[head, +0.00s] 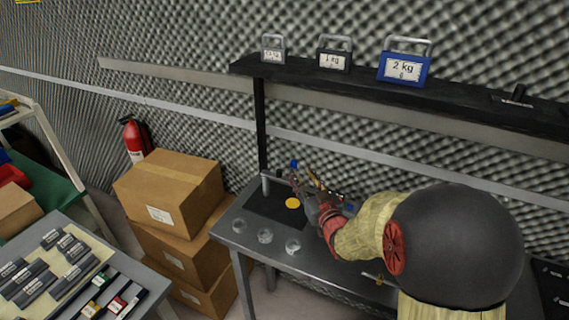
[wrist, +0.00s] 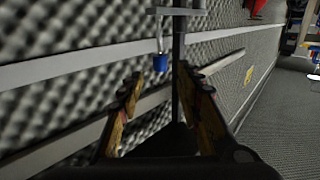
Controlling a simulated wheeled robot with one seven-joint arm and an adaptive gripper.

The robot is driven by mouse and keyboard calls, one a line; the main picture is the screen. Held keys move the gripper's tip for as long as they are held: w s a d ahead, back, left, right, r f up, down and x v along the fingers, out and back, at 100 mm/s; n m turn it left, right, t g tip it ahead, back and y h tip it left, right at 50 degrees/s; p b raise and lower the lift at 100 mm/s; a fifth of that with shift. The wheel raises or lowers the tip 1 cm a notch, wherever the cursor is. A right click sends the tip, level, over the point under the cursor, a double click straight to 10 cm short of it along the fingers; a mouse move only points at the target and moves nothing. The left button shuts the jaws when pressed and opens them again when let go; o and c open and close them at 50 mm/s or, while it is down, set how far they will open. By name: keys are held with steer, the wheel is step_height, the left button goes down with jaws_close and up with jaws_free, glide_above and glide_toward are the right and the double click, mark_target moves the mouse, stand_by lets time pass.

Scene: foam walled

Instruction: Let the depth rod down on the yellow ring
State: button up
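The yellow ring (head: 293,203) shows as a flat yellow disc on a dark surface on the grey table. Above and behind it is a small blue knob (head: 295,164), near a grey stand with a post and a short side arm (head: 277,178). In the wrist view, a blue end piece (wrist: 160,62) sits on a short metal rod, which looks like the depth rod. My gripper (wrist: 162,112) is open, with the blue piece ahead of its fingertips and nothing between them. In the head view my gripper (head: 308,186) is right of the stand; it partly hides this area.
Several clear glass pieces (head: 265,236) stand along the table's front left. A black shelf (head: 300,76) with weights runs above, its dark post (head: 261,130) behind the stand. Cardboard boxes (head: 170,190) are stacked to the left. A brass-coloured piece (head: 379,279) lies near the front edge.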

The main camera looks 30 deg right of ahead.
mark_target(295, 163)
steer(key=w, duration=0.2)
steer(key=w+b, duration=0.1)
steer(key=w, duration=0.3)
steer(key=shift+w+d+r+b, duration=0.25)
steer(key=shift+w+d+b, duration=0.15)
steer(key=shift+w+r, duration=0.1)
steer(key=shift+w, duration=0.4)
steer(key=shift+c, duration=1.2)
steer(key=c, duration=0.6)
